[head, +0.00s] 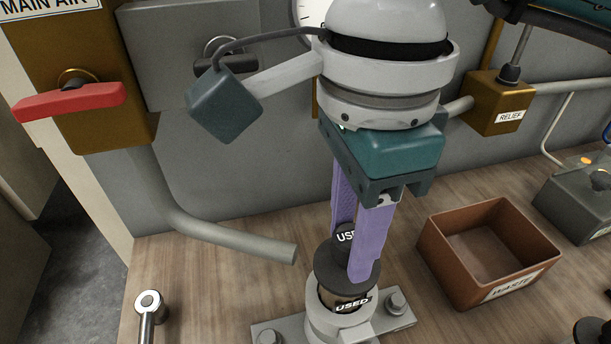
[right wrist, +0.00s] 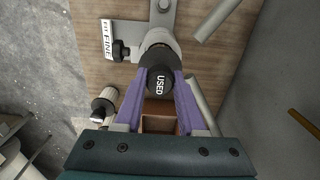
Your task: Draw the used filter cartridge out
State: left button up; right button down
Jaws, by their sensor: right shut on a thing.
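The used filter cartridge has a dark knob (head: 345,237) marked USED above a wide dark disc (head: 330,268). Its lower body, also marked USED, shows inside the pale filter housing (head: 325,322), which is bolted to a plate on the bench. My right gripper (head: 353,250) points down, with its purple fingers shut on the cartridge knob from two sides. In the right wrist view the USED top (right wrist: 160,80) sits between the fingertips. The cartridge looks upright, with its lower end hidden in the housing. My left gripper is not in view.
A brown open box marked WASTE (head: 490,240) stands right of the housing and looks empty. A grey pipe (head: 225,238) ends left of the gripper. A red MAIN AIR handle (head: 70,101) and a RELIEF block (head: 497,105) are behind.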

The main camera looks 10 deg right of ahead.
jog(key=shift+r+p, duration=1.95)
jog(key=shift+r, duration=1.15)
jog(key=shift+r+p, duration=0.95)
jog(key=shift+r, duration=0.75)
